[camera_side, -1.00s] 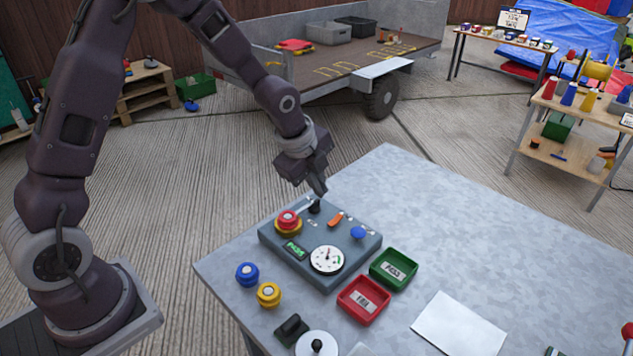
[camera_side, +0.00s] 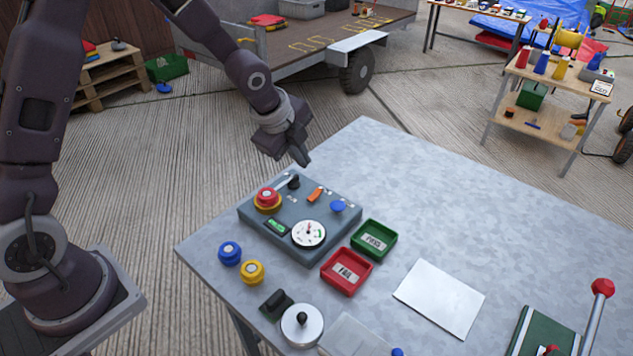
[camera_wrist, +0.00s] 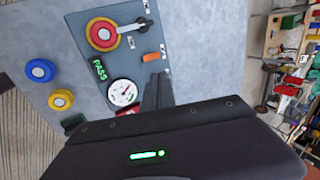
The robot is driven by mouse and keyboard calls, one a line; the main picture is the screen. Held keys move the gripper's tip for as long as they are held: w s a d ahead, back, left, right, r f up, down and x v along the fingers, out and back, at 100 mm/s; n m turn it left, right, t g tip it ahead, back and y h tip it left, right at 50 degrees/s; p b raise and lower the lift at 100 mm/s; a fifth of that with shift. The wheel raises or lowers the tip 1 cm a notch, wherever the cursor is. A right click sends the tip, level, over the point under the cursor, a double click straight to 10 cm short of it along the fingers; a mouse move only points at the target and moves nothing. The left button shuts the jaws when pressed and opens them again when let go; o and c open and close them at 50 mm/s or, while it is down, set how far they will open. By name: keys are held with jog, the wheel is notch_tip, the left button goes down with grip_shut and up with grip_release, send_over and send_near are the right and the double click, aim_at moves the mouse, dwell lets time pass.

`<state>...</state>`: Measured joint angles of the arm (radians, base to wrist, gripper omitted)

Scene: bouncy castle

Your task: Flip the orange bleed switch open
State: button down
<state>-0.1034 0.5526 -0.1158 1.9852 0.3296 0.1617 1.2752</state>
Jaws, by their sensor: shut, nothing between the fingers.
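The orange bleed switch (camera_side: 316,194) is a small orange tab on top of the grey control box (camera_side: 325,240), between a black knob (camera_side: 293,181) and a blue knob (camera_side: 337,205). It also shows in the wrist view (camera_wrist: 151,57), just beyond my fingertips. Its exact tilt is too small to tell. My gripper (camera_side: 305,162) is shut and empty, fingers pointing down, above the back edge of the box. It looks clear of the switch and the black knob. The dark fingers (camera_wrist: 158,80) cover part of the box in the wrist view.
On the box are a red button with yellow collar (camera_side: 267,197), a white dial gauge (camera_side: 309,233) and a green display (camera_side: 277,225). A red FAIL tray (camera_side: 333,286) and a green PASS tray (camera_side: 385,233) stand beside it. Blue (camera_side: 230,252) and yellow (camera_side: 252,272) buttons lie left.

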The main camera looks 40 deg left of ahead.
aim_at(319, 193)
jog(key=x, duration=1.3)
jog(key=shift+w+f+g, duration=0.2)
jog(key=shift+w+g, duration=0.05)
jog(key=shift+g, duration=0.15)
jog(key=shift+s, duration=0.1)
